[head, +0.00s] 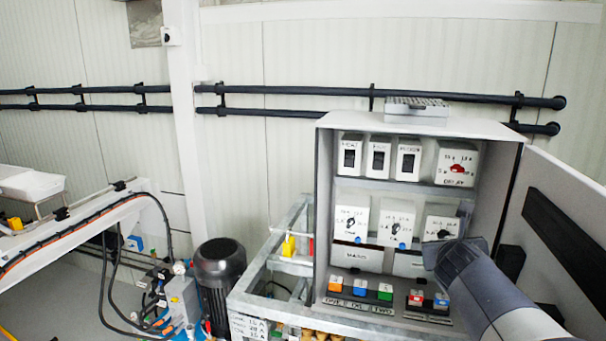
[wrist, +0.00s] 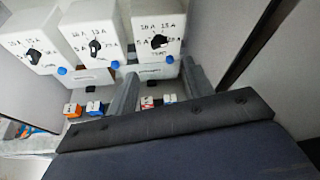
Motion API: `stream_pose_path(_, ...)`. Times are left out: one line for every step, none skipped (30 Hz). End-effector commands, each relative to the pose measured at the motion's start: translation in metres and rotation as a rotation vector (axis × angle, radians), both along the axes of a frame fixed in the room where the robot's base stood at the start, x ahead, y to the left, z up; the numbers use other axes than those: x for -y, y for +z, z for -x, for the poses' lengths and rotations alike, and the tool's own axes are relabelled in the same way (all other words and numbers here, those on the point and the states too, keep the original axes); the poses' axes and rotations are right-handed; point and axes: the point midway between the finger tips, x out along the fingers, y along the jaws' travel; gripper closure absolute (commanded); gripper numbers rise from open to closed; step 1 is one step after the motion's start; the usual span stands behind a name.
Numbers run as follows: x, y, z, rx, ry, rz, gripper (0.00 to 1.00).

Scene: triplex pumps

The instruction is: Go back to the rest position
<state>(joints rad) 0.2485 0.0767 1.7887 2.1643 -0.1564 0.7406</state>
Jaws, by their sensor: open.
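My gripper (wrist: 160,68) shows in the wrist view as two grey fingers, spread apart with nothing held between them. In the head view my arm reaches up from the lower right. Its dark end is in front of the lower right of the open electrical cabinet (head: 323,200), and the fingers are hidden there. In the wrist view the fingers point toward the row of white breakers with black knobs, below the rightmost breaker (wrist: 158,38). I cannot tell whether they touch anything.
The cabinet's open door (head: 565,200) stands close on the right of my arm. Coloured push buttons (head: 360,288) line the cabinet's bottom. A black motor (head: 220,270) and a hydraulic unit with hoses stand to the left. A grey box (head: 417,108) lies on top.

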Motion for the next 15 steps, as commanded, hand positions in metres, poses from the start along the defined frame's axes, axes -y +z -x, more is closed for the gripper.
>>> stream_pose_path(0.003, -0.005, -0.007, -0.004, 0.000, -0.001, 0.51)
stream_pose_path(0.005, -0.006, -0.011, -0.003, 0.000, 0.000, 0.51)
stream_pose_path(0.007, -0.008, -0.016, -0.003, 0.000, 0.000, 0.51)
stream_pose_path(0.008, -0.009, -0.019, -0.003, 0.000, 0.001, 0.51)
stream_pose_path(0.010, -0.011, -0.023, -0.002, 0.000, 0.000, 0.51)
stream_pose_path(0.011, -0.013, -0.027, -0.002, 0.000, 0.000, 0.51)
stream_pose_path(0.013, -0.014, -0.031, -0.002, 0.000, 0.000, 0.51)
stream_pose_path(0.014, -0.016, -0.035, -0.003, 0.000, 0.001, 0.51)
stream_pose_path(0.016, -0.018, -0.039, -0.003, 0.001, 0.001, 0.51)
stream_pose_path(0.018, -0.019, -0.043, -0.001, 0.001, 0.000, 0.51)
stream_pose_path(0.019, -0.021, -0.047, -0.002, 0.001, 0.000, 0.51)
stream_pose_path(0.021, -0.023, -0.051, -0.002, 0.002, 0.000, 0.51)
stream_pose_path(0.022, -0.025, -0.055, -0.003, 0.002, 0.000, 0.51)
stream_pose_path(0.024, -0.026, -0.059, -0.002, 0.002, 0.000, 0.51)
stream_pose_path(0.026, -0.029, -0.064, -0.002, 0.001, 0.000, 0.51)
